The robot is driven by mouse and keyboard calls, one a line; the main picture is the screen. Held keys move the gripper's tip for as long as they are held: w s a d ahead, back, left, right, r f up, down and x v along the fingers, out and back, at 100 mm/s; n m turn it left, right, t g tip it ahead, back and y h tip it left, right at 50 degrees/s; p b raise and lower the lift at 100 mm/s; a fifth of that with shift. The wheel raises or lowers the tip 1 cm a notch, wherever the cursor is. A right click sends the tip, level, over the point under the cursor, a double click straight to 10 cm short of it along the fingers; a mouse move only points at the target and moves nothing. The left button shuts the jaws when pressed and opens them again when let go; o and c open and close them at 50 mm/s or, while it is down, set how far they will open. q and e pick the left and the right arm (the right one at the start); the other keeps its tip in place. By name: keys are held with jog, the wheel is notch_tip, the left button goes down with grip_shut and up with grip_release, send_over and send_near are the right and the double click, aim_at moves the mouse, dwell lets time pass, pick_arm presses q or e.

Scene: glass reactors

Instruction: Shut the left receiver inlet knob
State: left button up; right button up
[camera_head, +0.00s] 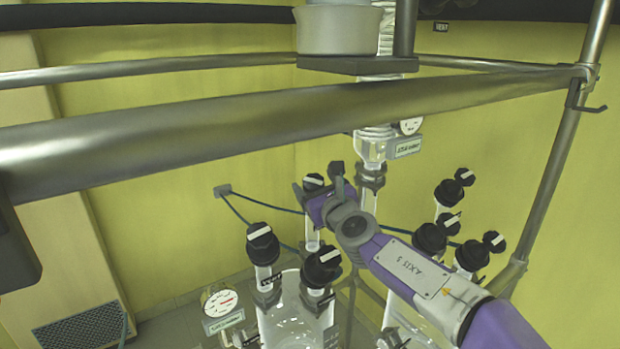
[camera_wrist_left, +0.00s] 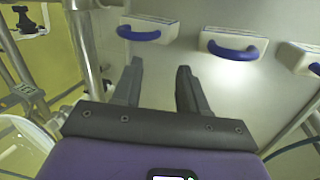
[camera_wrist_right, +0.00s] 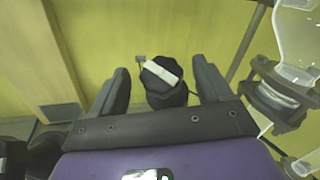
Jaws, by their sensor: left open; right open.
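A black knob with a white bar (camera_wrist_right: 161,84) sits between the open fingers of my right gripper (camera_wrist_right: 158,68) in the right wrist view. Its bar slants slightly. No contact with the fingers shows. In the head view this knob (camera_head: 313,181) tops a glass neck behind the left glass vessel (camera_head: 292,325), with my right gripper (camera_head: 317,179) around it. Two similar knobs, one at left (camera_head: 262,243) and one at right (camera_head: 323,268), stand nearer. I cannot read which is the inlet. My left gripper (camera_wrist_left: 160,68) is open and empty in the left wrist view.
Several more black knobs (camera_head: 430,238) stand on glass necks at the right. A thick metal rail (camera_head: 200,125) crosses the head view above. A round gauge (camera_head: 220,302) is at lower left. Panels with blue handles (camera_wrist_left: 235,48) face my left gripper.

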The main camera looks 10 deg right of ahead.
aim_at(313, 181)
jog(key=w, duration=0.4)
jog(key=shift+w+a+p, duration=0.15)
jog(key=shift+a+p, duration=0.05)
jog(key=shift+p, duration=0.15)
jog(key=c, duration=1)
